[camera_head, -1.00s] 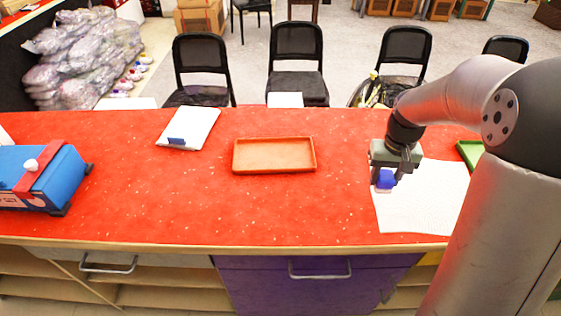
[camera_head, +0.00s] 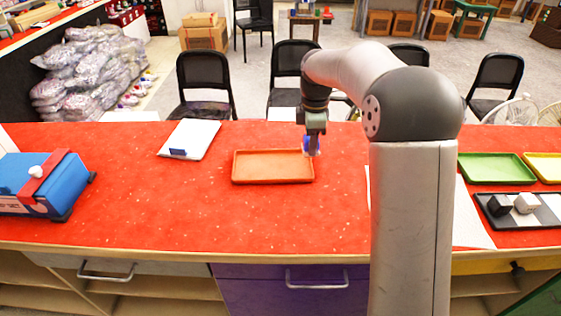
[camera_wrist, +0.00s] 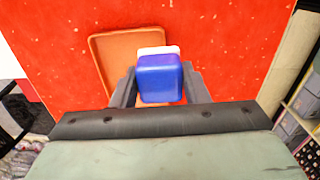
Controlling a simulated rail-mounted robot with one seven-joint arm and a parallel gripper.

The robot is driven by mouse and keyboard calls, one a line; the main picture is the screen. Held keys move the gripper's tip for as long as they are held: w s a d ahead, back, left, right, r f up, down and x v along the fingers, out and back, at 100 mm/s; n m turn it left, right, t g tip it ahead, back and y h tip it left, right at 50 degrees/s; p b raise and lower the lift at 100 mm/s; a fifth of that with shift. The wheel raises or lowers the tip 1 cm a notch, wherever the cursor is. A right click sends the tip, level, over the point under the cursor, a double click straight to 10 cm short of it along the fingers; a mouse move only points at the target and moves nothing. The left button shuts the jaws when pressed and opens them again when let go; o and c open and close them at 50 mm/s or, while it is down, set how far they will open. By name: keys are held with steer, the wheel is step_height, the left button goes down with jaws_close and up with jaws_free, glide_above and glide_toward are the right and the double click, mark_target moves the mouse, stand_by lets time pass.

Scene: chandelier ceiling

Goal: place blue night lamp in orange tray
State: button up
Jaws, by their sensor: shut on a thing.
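The blue night lamp (camera_wrist: 160,77) has a blue body and a white part at its far end in the wrist view. My gripper (camera_wrist: 160,88) is shut on it, with one dark finger on each side. In the head view the lamp (camera_head: 307,147) hangs below my gripper (camera_head: 311,146) at the right end of the orange tray. The orange tray (camera_head: 272,181) is a shallow rectangle on the red counter and looks empty in the head view. In the wrist view the tray (camera_wrist: 97,62) shows behind and left of the lamp, which hides part of it.
A clipboard-like white pad (camera_head: 190,138) and a blue box with a red band (camera_head: 45,182) are to the left. A green tray (camera_head: 497,168), a yellow tray (camera_head: 545,167) and a black tray with small objects (camera_head: 515,224) are to the right. The red counter in front is clear.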

steer(key=a+f, duration=0.2)
steer(key=w+a+f, duration=0.1)
steer(key=a+f, duration=0.1)
steer(key=w+a+f+p, duration=0.1)
steer(key=a+f, duration=0.1)
steer(key=a, duration=0.1)
steer(key=shift+w+a+f, duration=0.1)
steer(key=shift+w+f, duration=0.15)
steer(key=shift+f, duration=0.1)
steer(key=shift+w+a+f, duration=0.1)
steer(key=shift+a+f, duration=0.05)
steer(key=shift+f, duration=0.8)
steer(key=shift+a+f, duration=0.1)
steer(key=shift+f, duration=0.8)
steer(key=shift+f, duration=0.1)
steer(key=shift+f, duration=0.15)
steer(key=o, duration=1.1)
steer(key=shift+c, duration=0.2)
